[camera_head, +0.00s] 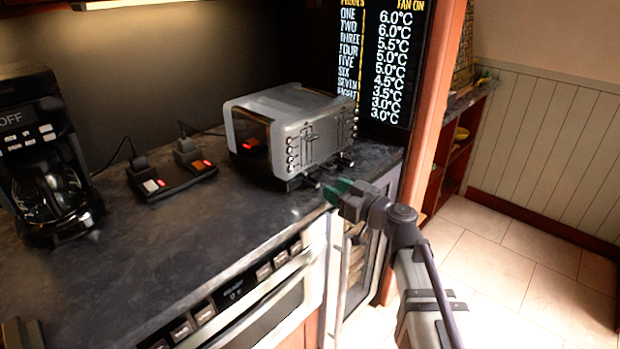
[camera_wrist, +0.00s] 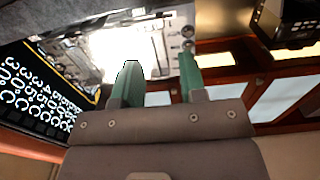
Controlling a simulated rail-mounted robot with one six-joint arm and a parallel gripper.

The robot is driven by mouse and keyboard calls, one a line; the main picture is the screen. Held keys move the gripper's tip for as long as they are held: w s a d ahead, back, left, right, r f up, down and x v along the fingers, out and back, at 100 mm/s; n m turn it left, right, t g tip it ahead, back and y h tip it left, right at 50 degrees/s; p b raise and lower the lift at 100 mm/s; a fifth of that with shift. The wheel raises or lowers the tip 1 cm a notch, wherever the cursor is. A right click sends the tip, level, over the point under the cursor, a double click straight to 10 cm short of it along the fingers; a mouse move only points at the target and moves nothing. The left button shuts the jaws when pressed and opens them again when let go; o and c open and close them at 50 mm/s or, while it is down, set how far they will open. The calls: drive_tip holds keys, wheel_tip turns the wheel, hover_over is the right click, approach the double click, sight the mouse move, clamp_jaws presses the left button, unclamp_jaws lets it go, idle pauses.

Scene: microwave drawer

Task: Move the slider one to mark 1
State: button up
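A silver toaster (camera_head: 285,130) stands on the dark counter, its front facing right. Vertical slots, round knobs and dark levers show on that front; a near lever (camera_head: 313,182) sits low. No label tells me which is slider one, and I cannot read any marks. My gripper (camera_head: 335,190) is just in front of the toaster, low, near the counter's edge. In the wrist view, the two green fingers of my gripper (camera_wrist: 159,68) are apart with nothing visibly held between them. The bright toaster front (camera_wrist: 140,45) lies beyond them, partly hidden by the fingers.
A coffee maker (camera_head: 45,155) stands at the left. A temperature board (camera_head: 378,60) stands behind the toaster's right side. A drawer appliance (camera_head: 250,305) is below the counter. The front counter top is clear.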

sight(306, 175)
drive_tip(key=x, duration=0.9)
drive_tip(key=shift+c, duration=0.4)
clamp_jaws()
drive_tip(key=shift+s, duration=0.1)
